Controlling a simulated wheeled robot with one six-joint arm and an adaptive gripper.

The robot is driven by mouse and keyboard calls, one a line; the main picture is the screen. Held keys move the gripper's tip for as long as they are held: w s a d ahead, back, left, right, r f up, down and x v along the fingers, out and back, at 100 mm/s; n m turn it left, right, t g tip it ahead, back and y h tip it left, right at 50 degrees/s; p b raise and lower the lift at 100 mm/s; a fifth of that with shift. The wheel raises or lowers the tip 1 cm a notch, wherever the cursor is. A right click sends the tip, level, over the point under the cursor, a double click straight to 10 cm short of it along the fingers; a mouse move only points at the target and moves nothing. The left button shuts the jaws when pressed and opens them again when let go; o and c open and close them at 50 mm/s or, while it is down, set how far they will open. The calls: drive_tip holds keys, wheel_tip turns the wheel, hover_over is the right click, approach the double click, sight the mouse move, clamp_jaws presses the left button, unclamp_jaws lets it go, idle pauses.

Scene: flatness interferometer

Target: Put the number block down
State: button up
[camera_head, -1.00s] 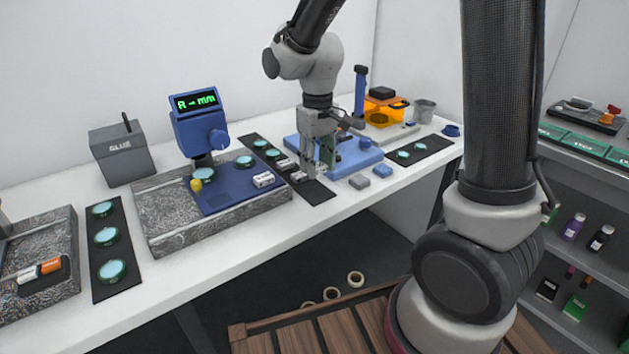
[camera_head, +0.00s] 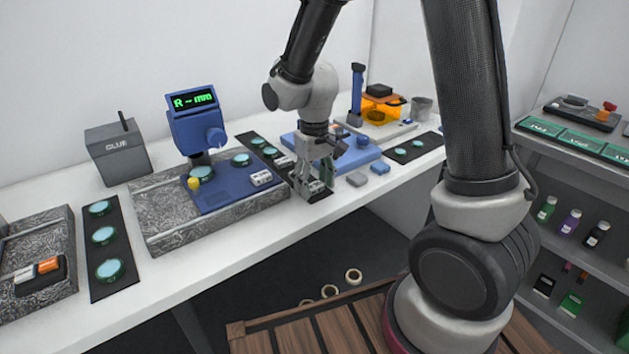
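My gripper (camera_head: 313,190) points down, low over the front end of a black mat (camera_head: 319,198) on the white bench. A small pale block (camera_head: 317,186) shows between or just beside its fingertips. Contact with the block and the finger gap are too small to make out. The fingers partly hide this block and the mat. A white number block (camera_head: 284,162) lies farther back on the same mat, left of my gripper. Another white number block (camera_head: 261,178) sits on the blue plate (camera_head: 226,196) of the display instrument.
The blue-head instrument (camera_head: 195,130) on a grey stone base (camera_head: 165,222) stands left of my gripper. A blue tray (camera_head: 362,156) lies behind it. A grey block (camera_head: 357,179) and a blue block (camera_head: 379,168) lie to the right. The bench's front edge is close.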

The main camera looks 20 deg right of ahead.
sight(314, 185)
wheel_tip(314, 185, up, 11)
drive_tip(key=s+d+r+m+t, duration=0.1)
drive_tip(key=s+d+r+t, duration=0.1)
drive_tip(key=s+d+r, duration=0.2)
drive_tip(key=s+d+r+m+t, duration=0.2)
drive_tip(key=s+d+r, duration=0.3)
drive_tip(key=s+d, duration=0.6)
drive_tip(key=s, duration=0.4)
drive_tip(key=shift+r+m, duration=0.3)
